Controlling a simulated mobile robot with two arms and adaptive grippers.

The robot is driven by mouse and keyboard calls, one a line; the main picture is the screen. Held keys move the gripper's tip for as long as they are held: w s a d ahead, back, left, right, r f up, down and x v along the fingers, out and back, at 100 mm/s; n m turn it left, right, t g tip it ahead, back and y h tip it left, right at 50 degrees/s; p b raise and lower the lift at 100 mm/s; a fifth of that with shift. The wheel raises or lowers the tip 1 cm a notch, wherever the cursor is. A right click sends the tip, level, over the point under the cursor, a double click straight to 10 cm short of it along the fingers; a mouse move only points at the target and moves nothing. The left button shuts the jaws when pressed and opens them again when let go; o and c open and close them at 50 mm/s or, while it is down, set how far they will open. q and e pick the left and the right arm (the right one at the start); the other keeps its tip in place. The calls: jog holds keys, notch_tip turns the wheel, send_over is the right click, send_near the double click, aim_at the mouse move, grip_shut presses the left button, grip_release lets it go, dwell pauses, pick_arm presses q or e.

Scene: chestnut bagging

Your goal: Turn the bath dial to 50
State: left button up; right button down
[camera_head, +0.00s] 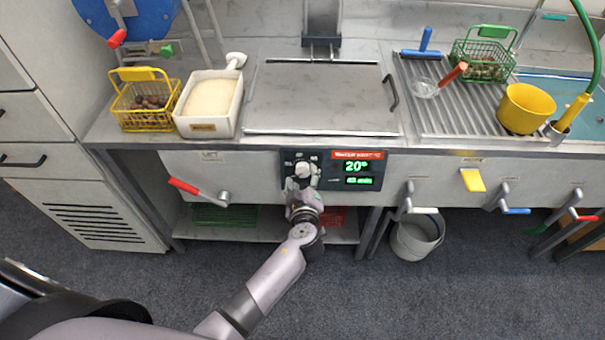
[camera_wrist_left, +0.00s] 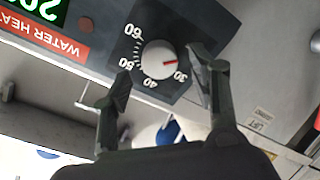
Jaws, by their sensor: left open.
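The bath dial (camera_head: 303,170) is a white round knob on a dark panel on the bath's front. In the left wrist view the dial (camera_wrist_left: 158,58) shows upside down, with marks 30, 40, 50 and 60; its red pointer points right, just beside the 30. The display (camera_head: 358,167) reads 20° in green. My left gripper (camera_head: 303,186) is just in front of the dial, coming from below. In the left wrist view its open fingers (camera_wrist_left: 162,68) stand on either side of the dial, apart from it. My right gripper is not in view.
A red-handled lever (camera_head: 185,187) marked LIFT is left of the panel. The bath's flat lid (camera_head: 320,97) is above. A white tub (camera_head: 211,103) and yellow basket (camera_head: 146,100) stand at left. A grey bucket (camera_head: 417,236) is below right. The floor in front is clear.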

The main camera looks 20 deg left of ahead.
pick_arm(q)
jog(key=shift+x, duration=0.95)
